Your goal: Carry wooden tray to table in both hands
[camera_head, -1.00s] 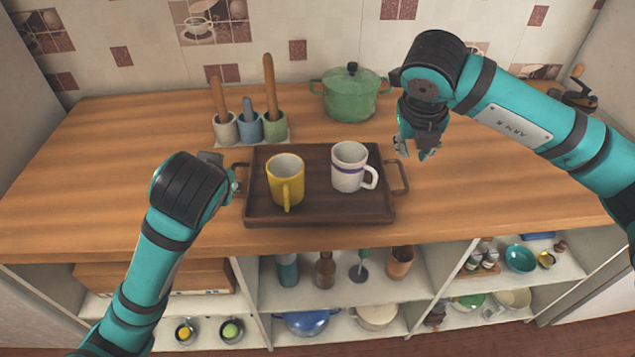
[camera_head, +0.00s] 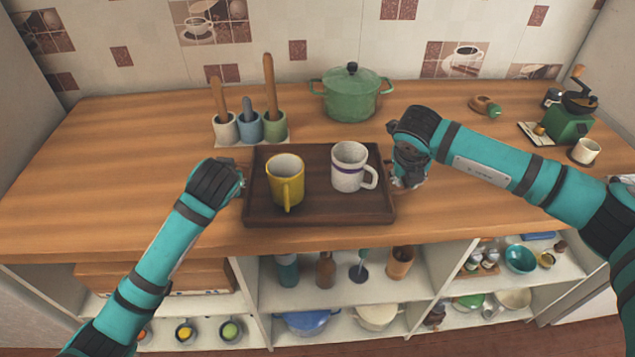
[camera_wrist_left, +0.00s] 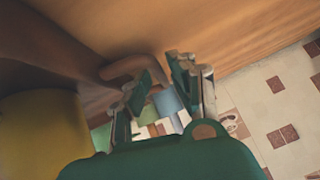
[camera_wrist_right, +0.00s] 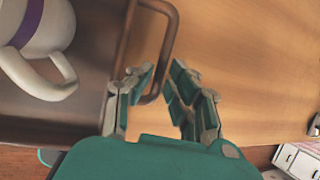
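A dark brown wooden tray (camera_head: 325,207) lies flat on the counter. It holds a yellow mug (camera_head: 286,183) on its left and a white mug with a purple band (camera_head: 346,178) on its right. My left gripper (camera_head: 240,178) is at the tray's left end; in the left wrist view its fingers (camera_wrist_left: 160,92) are apart, with the left handle (camera_wrist_left: 125,68) by their tips. My right gripper (camera_head: 408,184) is at the right end; in the right wrist view its fingers (camera_wrist_right: 160,85) are apart, with the right handle (camera_wrist_right: 154,97) between them. My arms hide the handles in the head view.
Behind the tray stand a green pot (camera_head: 351,98) and a holder with three utensil cups (camera_head: 250,128). A coffee grinder (camera_head: 570,122) and a small white cup (camera_head: 586,150) stand at the right. The counter (camera_head: 110,170) is clear at the left.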

